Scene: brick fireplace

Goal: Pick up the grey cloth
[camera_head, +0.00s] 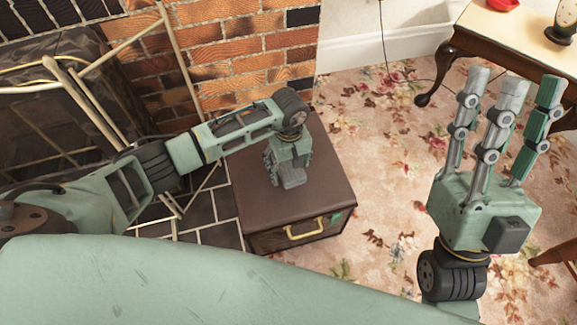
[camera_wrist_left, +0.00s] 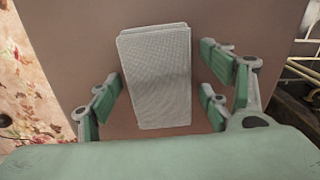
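The grey cloth (camera_wrist_left: 156,80) lies folded as a flat rectangle on the brown box lid in the left wrist view. In the head view I cannot make it out clearly beneath my left gripper (camera_head: 290,172). My left gripper (camera_wrist_left: 165,92) is open, with its fingers spread on both sides of the cloth, and nothing is held between them. I cannot tell whether the fingertips touch the lid. My right gripper (camera_head: 512,85) is raised at the right of the head view, fingers pointing up, apart and empty.
The brown box (camera_head: 325,190) with a brass handle stands on the hearth edge and floral carpet (camera_head: 375,130). A fireplace with a metal screen (camera_head: 95,100) is at left. A wooden table (camera_head: 495,35) with a red dish (camera_head: 503,4) and a vase (camera_head: 563,22) is at upper right.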

